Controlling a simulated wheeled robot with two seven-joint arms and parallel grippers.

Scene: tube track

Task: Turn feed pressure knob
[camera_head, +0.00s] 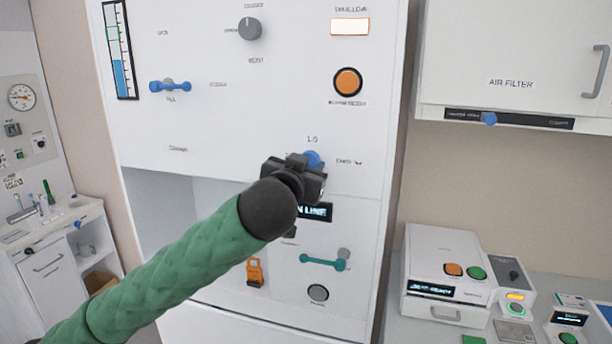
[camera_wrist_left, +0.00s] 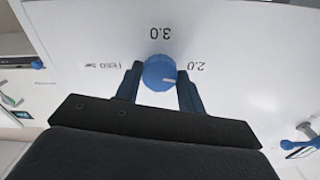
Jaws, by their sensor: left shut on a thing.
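The feed pressure knob (camera_head: 312,158) is a round blue knob on the white panel, mostly hidden by my left gripper in the head view. In the left wrist view the knob (camera_wrist_left: 160,73) sits between the two fingers, with a pale pointer mark toward its right side. Labels "3.0", "2.0" and "FEED bar" surround it, upside down in that view. My left gripper (camera_wrist_left: 160,88) is shut on the knob, one finger on each side. It also shows in the head view (camera_head: 305,168). My right gripper is not in view.
The white panel also carries a grey knob (camera_head: 249,28), a blue lever (camera_head: 170,86), an orange button (camera_head: 347,82) and a teal lever (camera_head: 323,262). A lit display (camera_head: 318,212) is just below my gripper. A white device (camera_head: 445,270) stands on the counter at right.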

